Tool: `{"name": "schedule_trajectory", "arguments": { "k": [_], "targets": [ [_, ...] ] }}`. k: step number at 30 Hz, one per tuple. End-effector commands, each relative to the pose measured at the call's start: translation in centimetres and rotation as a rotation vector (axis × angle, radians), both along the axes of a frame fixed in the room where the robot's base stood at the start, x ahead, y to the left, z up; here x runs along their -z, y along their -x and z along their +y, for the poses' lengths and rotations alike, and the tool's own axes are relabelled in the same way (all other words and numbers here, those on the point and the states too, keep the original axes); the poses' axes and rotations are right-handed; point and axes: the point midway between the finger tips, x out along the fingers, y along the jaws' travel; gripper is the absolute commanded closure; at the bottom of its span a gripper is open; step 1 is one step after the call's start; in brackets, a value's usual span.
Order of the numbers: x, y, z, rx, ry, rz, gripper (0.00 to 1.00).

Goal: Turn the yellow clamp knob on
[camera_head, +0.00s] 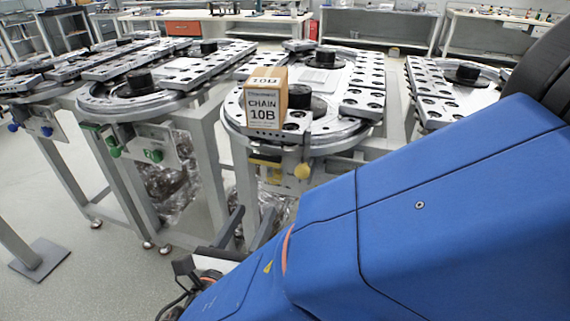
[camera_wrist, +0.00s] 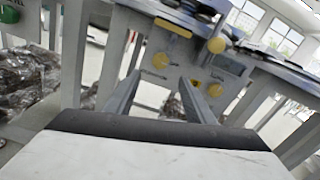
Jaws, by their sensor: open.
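The yellow clamp knob (camera_head: 302,171) is at the front edge of the ring track carrying the box, beside a grey panel (camera_head: 270,170). I cannot tell which matches the knob in the head view. My gripper (camera_wrist: 160,77) is open and empty, its two fingers apart and pointing at the panel. In the head view my gripper (camera_head: 260,212) is low, left of and below the knob, apart from it.
A cardboard box marked CHAIN 10B (camera_head: 265,103) stands on the track above the panel. Neighbouring tracks have green knobs (camera_head: 154,155) and blue knobs (camera_head: 46,131). Plastic-wrapped material (camera_head: 172,188) lies underneath. Floor at left is mostly clear.

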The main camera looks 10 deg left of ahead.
Motion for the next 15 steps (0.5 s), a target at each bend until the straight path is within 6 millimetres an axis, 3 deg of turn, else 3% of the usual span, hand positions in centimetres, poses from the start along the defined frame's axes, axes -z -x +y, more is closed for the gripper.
{"name": "schedule_trajectory", "arguments": {
  "k": [15],
  "targets": [
    [0.0, -7.5, -0.7, 0.003, 0.0, 0.0, 0.51]
  ]
}}
